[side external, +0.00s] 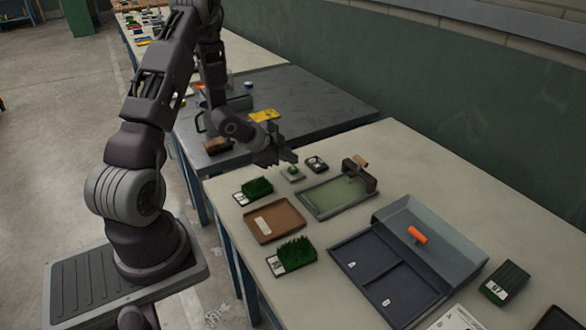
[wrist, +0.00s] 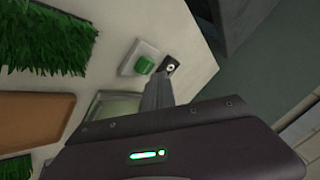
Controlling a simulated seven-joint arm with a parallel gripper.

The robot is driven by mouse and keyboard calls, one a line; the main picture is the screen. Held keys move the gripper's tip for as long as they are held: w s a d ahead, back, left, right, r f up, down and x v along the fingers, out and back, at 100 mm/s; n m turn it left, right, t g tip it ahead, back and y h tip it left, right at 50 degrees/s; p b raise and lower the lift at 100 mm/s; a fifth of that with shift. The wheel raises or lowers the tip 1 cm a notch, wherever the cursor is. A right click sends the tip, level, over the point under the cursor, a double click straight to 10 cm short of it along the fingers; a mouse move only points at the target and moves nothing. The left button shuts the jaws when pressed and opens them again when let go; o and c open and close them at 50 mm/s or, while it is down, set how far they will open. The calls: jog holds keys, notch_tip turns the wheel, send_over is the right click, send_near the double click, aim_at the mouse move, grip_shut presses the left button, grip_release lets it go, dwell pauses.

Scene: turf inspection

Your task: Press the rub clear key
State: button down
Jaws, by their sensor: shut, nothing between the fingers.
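A green push key (side external: 293,170) sits on a small pale square base near the far end of the bench. I take it for the rub clear key; no label on it is readable. The green key also shows in the wrist view (wrist: 145,65), just beyond my fingertips. My gripper (side external: 291,157) is shut and empty, held above the bench close to the key. Its narrow fingers (wrist: 158,86) point toward the key and a small black block with a white round mark (wrist: 170,66). I cannot tell the exact gap between fingertips and key.
The black block (side external: 317,164) stands right of the key. A framed greenish panel (side external: 338,196) with a wooden-handled clamp is in front. Turf samples (side external: 258,188) (side external: 296,252), a brown tray (side external: 274,222) and a divided dark tray (side external: 385,277) lie nearer.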

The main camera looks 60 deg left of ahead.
jog(key=shift+r, duration=2.6)
notch_tip(320, 180, up, 8)
jog(key=f+n+y, duration=0.1)
jog(key=y, duration=0.1)
send_over(291, 169)
jog(key=d, duration=0.3)
jog(key=s+d+r+n+g, duration=0.2)
jog(key=s+d+r+n, duration=0.2)
jog(key=s+d+r, duration=0.4)
jog(key=s+d+r+n+g+h, duration=0.1)
jog(key=s+d+r+n+h, duration=0.1)
jog(key=s+d, duration=1.1)
jog(key=s+r+h, duration=0.1)
jog(key=s, duration=0.2)
jog(key=shift+s+r+n+g, duration=0.25)
jog(key=shift+r+n+g, duration=0.05)
jog(key=shift+n, duration=0.1)
